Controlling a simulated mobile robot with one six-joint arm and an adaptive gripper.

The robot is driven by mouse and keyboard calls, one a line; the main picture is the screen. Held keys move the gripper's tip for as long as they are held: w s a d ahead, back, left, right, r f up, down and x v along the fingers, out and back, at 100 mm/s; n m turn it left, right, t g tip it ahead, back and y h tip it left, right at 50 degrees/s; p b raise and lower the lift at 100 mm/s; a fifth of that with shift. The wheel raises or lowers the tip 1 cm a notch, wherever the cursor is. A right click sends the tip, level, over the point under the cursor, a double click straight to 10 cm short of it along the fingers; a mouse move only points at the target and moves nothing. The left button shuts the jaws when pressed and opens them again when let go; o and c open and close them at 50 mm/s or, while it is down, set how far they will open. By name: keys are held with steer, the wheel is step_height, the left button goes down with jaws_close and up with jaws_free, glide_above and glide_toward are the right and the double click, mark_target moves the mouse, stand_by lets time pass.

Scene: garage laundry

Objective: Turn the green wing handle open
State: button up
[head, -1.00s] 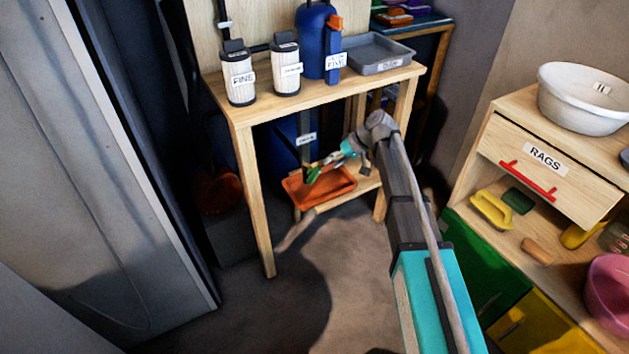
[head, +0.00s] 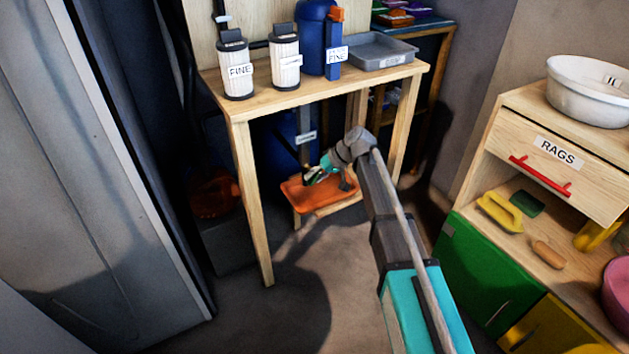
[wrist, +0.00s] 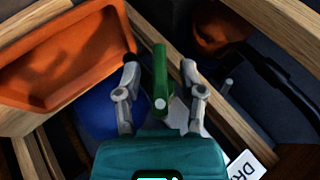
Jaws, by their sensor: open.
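The green wing handle (wrist: 161,82) shows in the wrist view as a narrow green bar, pointing up the picture. My gripper (wrist: 160,70) is open, with one finger on each side of the handle and a visible gap to each. I cannot tell whether anything touches it lower down, near the palm. In the head view my gripper (head: 312,177) is low under the wooden table, at the orange tray's back left. There the handle is mostly hidden by the gripper.
The orange tray (head: 325,198) is close beside my gripper; it also fills the wrist view's upper left (wrist: 45,75). A blue drum (head: 271,140) is behind. Open floor lies in front.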

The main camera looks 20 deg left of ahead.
stand_by(0.3)
jaws_close()
steer(key=shift+p, duration=0.3)
steer(key=shift+s+n+t+h+p, duration=0.15)
steer(key=shift+n+t+h+p, duration=0.25)
steer(key=shift+t+h+p, duration=0.7)
steer(key=shift+f+n+t+h, duration=0.1)
steer(key=shift+n+t+h, duration=0.2)
steer(key=shift+t+h, duration=1.05)
steer(key=shift+p, duration=0.3)
jaws_free()
steer(key=shift+t, duration=0.25)
